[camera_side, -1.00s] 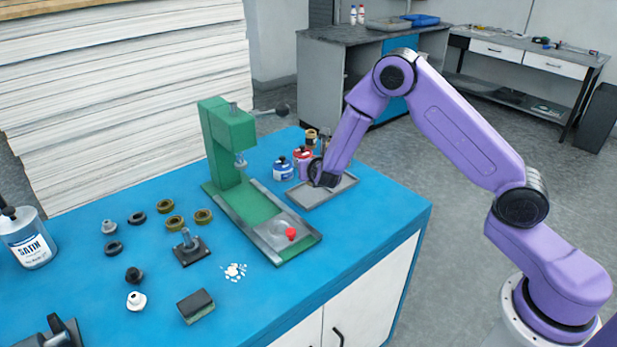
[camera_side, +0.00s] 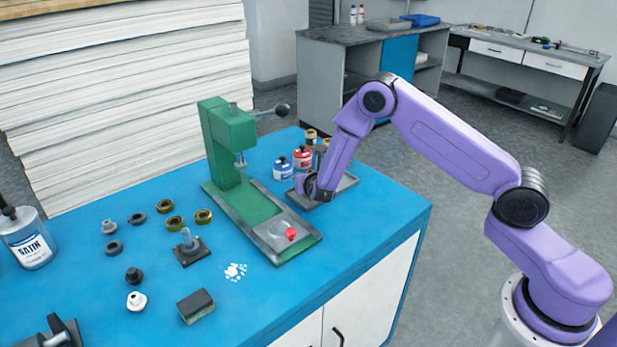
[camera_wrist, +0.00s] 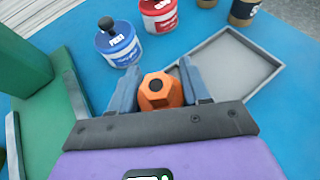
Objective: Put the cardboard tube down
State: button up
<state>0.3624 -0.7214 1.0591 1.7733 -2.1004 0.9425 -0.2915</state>
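No cardboard tube can be made out in either view. In the wrist view an orange six-sided piece (camera_wrist: 158,93) with a dark round centre sits between the two fingers of my gripper (camera_wrist: 160,72). Both fingers appear to touch its sides, so my gripper looks shut on it. In the side view my gripper (camera_side: 308,190) is low at the left edge of a shallow grey tray (camera_side: 347,184), to the right of the green press (camera_side: 229,145). The held piece is hidden there, and its height above the bench cannot be told.
A blue tin (camera_side: 282,170) and a red tin (camera_side: 302,159) stand close behind my gripper, with brown-topped jars near them. The press base (camera_side: 300,250) lies to the left. The grey tray looks empty in the wrist view. The blue bench (camera_side: 375,235) is clear in front of the tray.

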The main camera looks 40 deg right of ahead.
jog(key=o, duration=0.3)
jog(key=shift+r, duration=0.15)
jog(key=s+a+r+m+g+h, duration=0.15)
jog(key=s+a+r+m, duration=0.25)
jog(key=s+r, duration=0.8)
jog(key=s+a+r+m+g+y, duration=0.1)
jog(key=s+m+g+y, duration=0.3)
jog(key=s, duration=1.3)
jog(key=s+a+r+m+g+y, duration=0.1)
jog(key=s+r+m+g+y, duration=0.2)
jog(key=s+m, duration=0.6)
jog(key=s+g+y, duration=0.1)
jog(key=s+g, duration=0.1)
jog(key=s, duration=0.6)
jog(key=shift+s+r, duration=0.2)
jog(key=shift+s, duration=0.1)
